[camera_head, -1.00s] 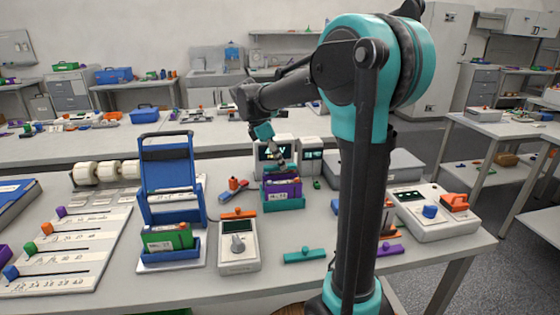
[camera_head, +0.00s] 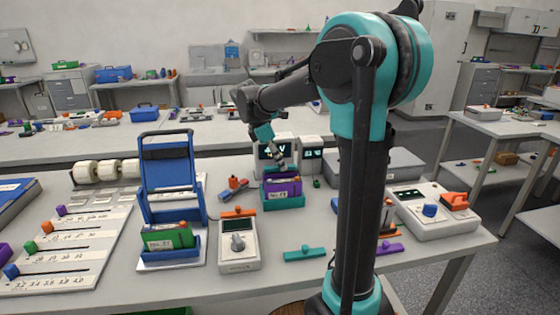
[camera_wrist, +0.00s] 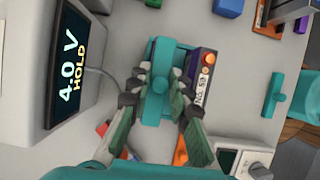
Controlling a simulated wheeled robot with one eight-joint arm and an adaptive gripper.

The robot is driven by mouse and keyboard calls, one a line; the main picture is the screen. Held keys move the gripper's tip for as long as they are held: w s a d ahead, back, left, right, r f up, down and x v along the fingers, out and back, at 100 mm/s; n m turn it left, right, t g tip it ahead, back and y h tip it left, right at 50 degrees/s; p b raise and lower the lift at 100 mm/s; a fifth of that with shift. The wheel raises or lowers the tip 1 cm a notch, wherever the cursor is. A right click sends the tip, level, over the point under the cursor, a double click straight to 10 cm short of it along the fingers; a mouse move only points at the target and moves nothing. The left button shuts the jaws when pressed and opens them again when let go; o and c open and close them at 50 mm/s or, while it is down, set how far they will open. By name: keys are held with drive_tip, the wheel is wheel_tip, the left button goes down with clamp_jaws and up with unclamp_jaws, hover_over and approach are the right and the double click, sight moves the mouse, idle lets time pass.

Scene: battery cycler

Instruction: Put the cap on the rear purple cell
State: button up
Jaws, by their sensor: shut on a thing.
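My gripper (camera_wrist: 160,88) is shut on the round knob of a teal cap (camera_wrist: 154,112). In the wrist view the cap lies over the teal holder (camera_wrist: 183,50), and a purple cell (camera_wrist: 205,88) with a white label and orange top parts shows just right of it. What lies under the cap is hidden, so I cannot tell whether it touches a rear cell. In the head view my gripper (camera_head: 280,163) is just above the purple cell (camera_head: 284,186) in the teal holder (camera_head: 284,204).
A display unit (camera_wrist: 70,65) reading 4.0 V HOLD stands close behind the holder. A handheld meter (camera_head: 239,243) and blue stand (camera_head: 167,190) are to the left. A loose teal bar (camera_head: 305,253) lies in front. A white instrument (camera_head: 435,212) stands at right.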

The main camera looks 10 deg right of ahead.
idle(0.4)
drive_tip(key=o, duration=0.9)
drive_tip(key=shift+o, duration=0.2)
drive_tip(key=o, duration=0.5)
drive_tip(key=shift+r, duration=3.45)
clamp_jaws()
